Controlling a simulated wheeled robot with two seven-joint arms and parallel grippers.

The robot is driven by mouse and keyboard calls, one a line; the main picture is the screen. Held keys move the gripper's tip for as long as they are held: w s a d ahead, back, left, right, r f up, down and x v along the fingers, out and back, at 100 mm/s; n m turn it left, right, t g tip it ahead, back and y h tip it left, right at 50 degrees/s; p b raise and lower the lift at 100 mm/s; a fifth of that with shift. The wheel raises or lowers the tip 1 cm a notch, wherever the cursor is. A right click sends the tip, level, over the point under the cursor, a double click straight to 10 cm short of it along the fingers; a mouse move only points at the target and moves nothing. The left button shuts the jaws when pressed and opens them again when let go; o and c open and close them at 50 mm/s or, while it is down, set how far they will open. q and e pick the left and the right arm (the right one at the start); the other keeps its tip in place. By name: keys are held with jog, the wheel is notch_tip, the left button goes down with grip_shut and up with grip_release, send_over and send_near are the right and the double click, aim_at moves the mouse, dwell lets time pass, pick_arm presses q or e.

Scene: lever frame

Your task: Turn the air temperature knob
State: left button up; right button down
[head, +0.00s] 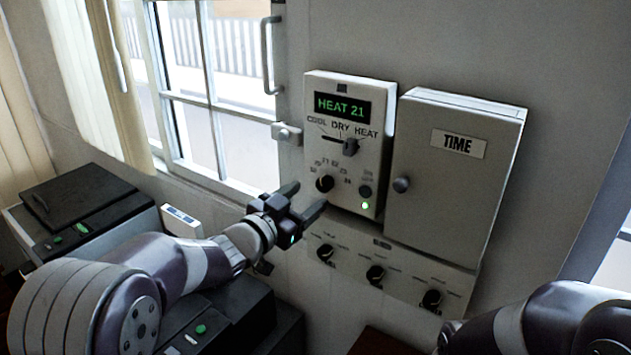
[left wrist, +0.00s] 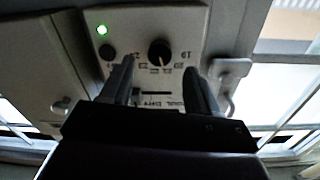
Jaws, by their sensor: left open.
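The air temperature knob (head: 325,183) is a round black dial with a number scale on the white control panel (head: 312,121), whose display reads HEAT 21. My left gripper (head: 305,198) is open and empty, just left of and below the knob. In the left wrist view, which shows the panel upside down, the knob (left wrist: 160,52) appears between and beyond the two spread fingertips (left wrist: 158,70). The fingers look apart from it. My right arm shows at the lower right, but its gripper is out of sight.
A slider (head: 350,147) and a small round button (head: 365,191) with a green light share the panel. A grey TIME box (head: 455,190) stands right of it. Several black knobs (head: 375,274) line the lower strip. A window (head: 205,100) and dark machines (head: 90,215) are at left.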

aim_at(322, 187)
pick_arm(q)
jog(key=p+x, duration=0.1)
jog(key=x, duration=0.3)
jog(key=shift+d, duration=0.1)
jog(key=shift+w+d, duration=0.1)
jog(key=shift+w, duration=0.2)
